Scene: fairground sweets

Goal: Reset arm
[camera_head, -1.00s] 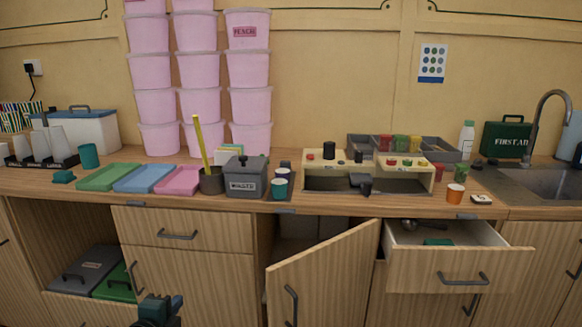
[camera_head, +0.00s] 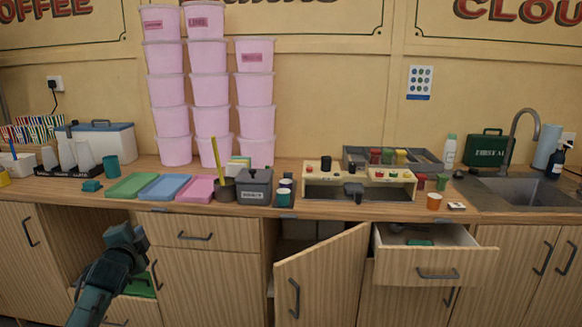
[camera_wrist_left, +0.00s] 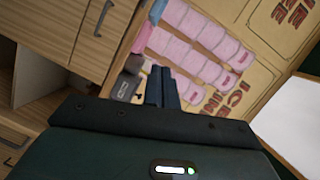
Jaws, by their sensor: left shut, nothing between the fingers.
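My left gripper (camera_head: 134,236) is in the lower left of the head view, in front of the open cabinet bay and below the counter's front edge. It is shut and holds nothing. In the left wrist view its dark fingers (camera_wrist_left: 161,86) are together, pointing toward the counter and the stacked pink tubs (camera_wrist_left: 190,45). My right gripper is not in view.
The counter (camera_head: 262,209) holds coloured trays, a dark waste bin (camera_head: 254,188), a beige station (camera_head: 352,193) and an orange cup (camera_head: 434,201). Below, a cabinet door (camera_head: 320,280) stands open and a drawer (camera_head: 425,265) is pulled out. Pink tubs (camera_head: 210,90) stack high at the back.

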